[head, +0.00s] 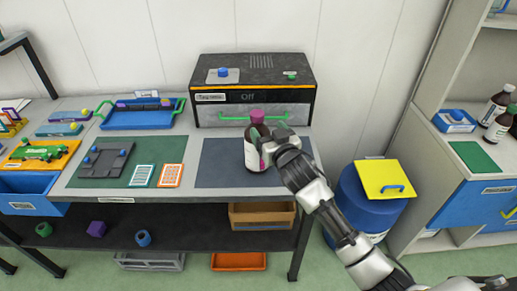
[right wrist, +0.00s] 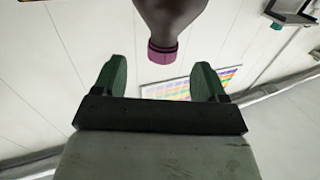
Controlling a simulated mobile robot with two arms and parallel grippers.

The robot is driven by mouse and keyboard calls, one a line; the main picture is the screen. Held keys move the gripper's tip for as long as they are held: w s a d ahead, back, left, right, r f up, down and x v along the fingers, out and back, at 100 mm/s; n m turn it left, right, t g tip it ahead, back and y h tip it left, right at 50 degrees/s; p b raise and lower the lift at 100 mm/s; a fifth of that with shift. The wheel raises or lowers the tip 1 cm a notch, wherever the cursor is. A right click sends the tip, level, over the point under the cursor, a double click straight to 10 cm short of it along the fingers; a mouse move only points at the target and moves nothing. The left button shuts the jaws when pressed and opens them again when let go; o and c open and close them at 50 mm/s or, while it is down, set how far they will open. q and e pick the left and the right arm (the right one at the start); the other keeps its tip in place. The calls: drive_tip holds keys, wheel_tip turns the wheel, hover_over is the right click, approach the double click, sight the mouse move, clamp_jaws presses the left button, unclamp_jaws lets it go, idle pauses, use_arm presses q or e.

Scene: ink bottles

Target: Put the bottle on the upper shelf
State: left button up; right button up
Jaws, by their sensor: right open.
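A brown bottle (head: 250,156) with a magenta cap (head: 257,116) and a pale label stands upright on the dark blue mat (head: 215,174) on the workbench. My right gripper (head: 269,143) is at the bottle's right side, and its arm hides part of that side. In the right wrist view, the bottle (right wrist: 172,18) appears cap-down, between the lines of the two green fingers (right wrist: 158,75) and mostly beyond their tips. The fingers are spread apart and hold nothing. A shelf (head: 498,22) shows partly at the upper right. My left gripper is not in view.
A black box (head: 252,72) with a green handle stands behind the bottle. A blue drum (head: 362,205) with a yellow lid stands right of the bench. Other brown bottles (head: 497,106) stand on the right cabinet. A blue tray (head: 140,118) is at the left.

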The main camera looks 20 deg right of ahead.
sight(260, 120)
drive_tip(key=shift+w+a, duration=0.1)
drive_tip(key=shift+w, duration=0.8)
drive_tip(key=shift+w+a+r, duration=0.1)
drive_tip(key=shift+w+r, duration=0.05)
drive_tip(key=shift+w, duration=0.05)
drive_tip(key=w, duration=0.1)
drive_tip(key=w+p, duration=0.1)
drive_tip(key=w, duration=0.2)
drive_tip(key=shift+a+r+p, duration=0.15)
drive_tip(key=shift+a+p, duration=0.2)
drive_tip(key=shift+w, duration=0.35)
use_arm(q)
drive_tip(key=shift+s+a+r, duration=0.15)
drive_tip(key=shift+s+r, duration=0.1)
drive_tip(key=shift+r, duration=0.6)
use_arm(e)
clamp_jaws()
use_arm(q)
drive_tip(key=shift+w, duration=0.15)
